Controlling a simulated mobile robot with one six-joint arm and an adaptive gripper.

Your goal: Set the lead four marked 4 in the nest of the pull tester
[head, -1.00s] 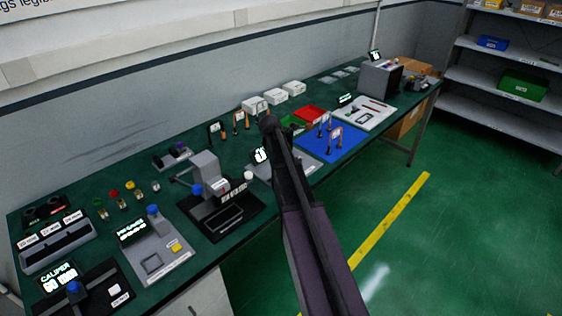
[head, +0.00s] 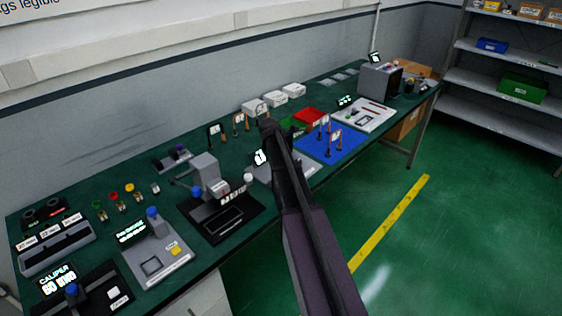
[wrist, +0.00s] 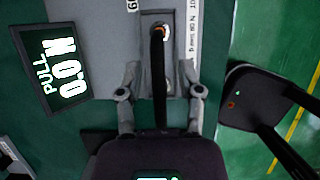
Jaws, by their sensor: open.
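In the wrist view the grey pull tester (wrist: 90,15) has a display (wrist: 53,65) reading PULL 0.0 N. In the head view my arm covers the gripper and much of the tester (head: 261,157).
A blue mat (head: 318,154) with several labelled leads lies right of the tester. Red (head: 308,115) and green trays are behind it. A black press-like fixture (head: 238,222) stands to the left. White boxes (head: 292,91) line the wall side.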

